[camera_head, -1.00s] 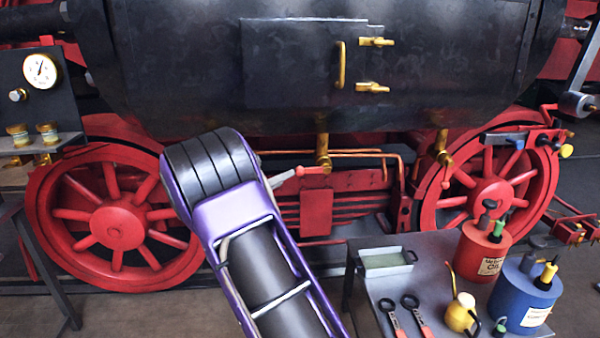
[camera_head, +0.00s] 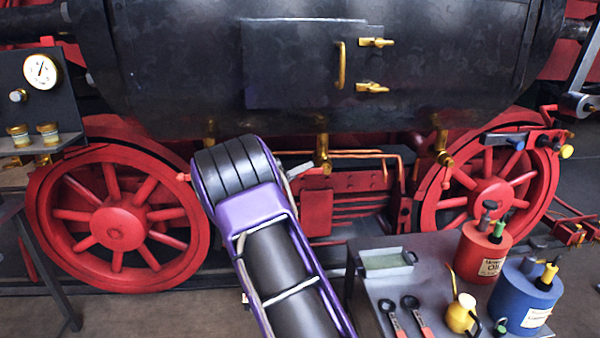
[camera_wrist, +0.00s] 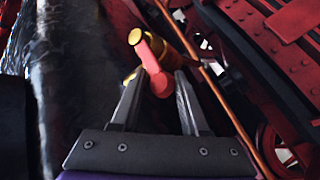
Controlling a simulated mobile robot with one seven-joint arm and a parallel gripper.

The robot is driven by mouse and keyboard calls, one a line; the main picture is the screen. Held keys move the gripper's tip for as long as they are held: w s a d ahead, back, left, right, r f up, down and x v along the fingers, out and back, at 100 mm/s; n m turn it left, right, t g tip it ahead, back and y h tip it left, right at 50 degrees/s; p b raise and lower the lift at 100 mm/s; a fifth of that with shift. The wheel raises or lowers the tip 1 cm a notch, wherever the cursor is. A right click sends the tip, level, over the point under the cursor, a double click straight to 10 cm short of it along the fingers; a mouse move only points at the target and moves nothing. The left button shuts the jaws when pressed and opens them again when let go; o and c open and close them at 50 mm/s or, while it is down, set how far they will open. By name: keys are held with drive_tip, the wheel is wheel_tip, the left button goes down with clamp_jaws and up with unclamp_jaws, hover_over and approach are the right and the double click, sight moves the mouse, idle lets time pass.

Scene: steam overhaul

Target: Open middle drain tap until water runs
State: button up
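The middle drain tap (camera_head: 323,152) is brass and hangs under the black boiler, right of my arm. The wrist view shows a brass tap (camera_wrist: 181,35) from close up with its red handle (camera_wrist: 150,56). My gripper (camera_wrist: 159,78) is open, with one finger on each side of the handle's rounded red end. I cannot tell whether either finger touches it. In the head view my gripper (camera_head: 302,169) is just left of the middle tap and partly hidden behind my arm. No running water shows.
A left tap (camera_head: 209,128) and a right tap (camera_head: 443,150) flank the middle one. Copper pipes (camera_head: 365,154) run beside it. Red wheels (camera_head: 115,228) stand behind my arm. A grey table (camera_head: 375,290) at front right holds a tray, spanners and cans.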

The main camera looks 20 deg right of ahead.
drive_tip(key=shift+a+f, duration=0.1)
drive_tip(key=shift+f, duration=0.05)
clamp_jaws()
